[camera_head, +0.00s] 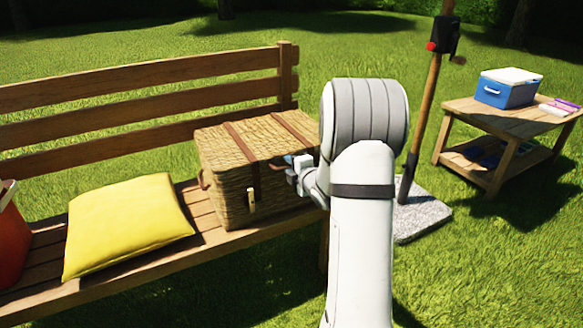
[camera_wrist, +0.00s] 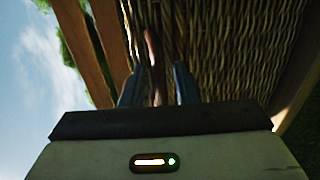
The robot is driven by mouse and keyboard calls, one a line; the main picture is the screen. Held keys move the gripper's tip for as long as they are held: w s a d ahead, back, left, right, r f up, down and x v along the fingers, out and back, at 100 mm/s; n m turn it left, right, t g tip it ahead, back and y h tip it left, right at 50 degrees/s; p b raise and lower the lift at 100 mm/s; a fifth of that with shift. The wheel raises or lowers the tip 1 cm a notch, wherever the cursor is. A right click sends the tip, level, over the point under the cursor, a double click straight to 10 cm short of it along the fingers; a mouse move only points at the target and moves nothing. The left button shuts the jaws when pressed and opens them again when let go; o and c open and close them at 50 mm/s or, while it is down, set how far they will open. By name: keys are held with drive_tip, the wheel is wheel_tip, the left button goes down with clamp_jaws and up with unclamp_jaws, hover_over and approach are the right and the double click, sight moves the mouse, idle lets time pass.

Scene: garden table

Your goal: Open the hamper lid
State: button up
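The wicker hamper (camera_head: 228,195) stands on the bench seat. Its lid (camera_head: 225,140) is down and has two brown straps across it. A pale latch tab (camera_head: 252,198) hangs on the front under the left strap. My gripper (camera_head: 287,160) is at the hamper's right end, close to the front upper edge; my arm hides part of that side. In the wrist view, the two dark blue fingers (camera_wrist: 157,85) stand apart, with a brown strap (camera_wrist: 153,55) between them and wicker (camera_wrist: 225,45) close beyond. A gap seems to show beside the strap, and contact is unclear.
The slatted bench backrest (camera_head: 130,105) rises behind the hamper. A yellow cushion (camera_head: 128,222) and an orange container (camera_head: 10,240) are to the left. A pole (camera_head: 422,110) on a stone base (camera_head: 420,222) stands to the right. Farther right, a side table (camera_head: 480,120) holds a blue cooler (camera_head: 505,92).

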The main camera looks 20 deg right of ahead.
clamp_jaws()
idle(0.5)
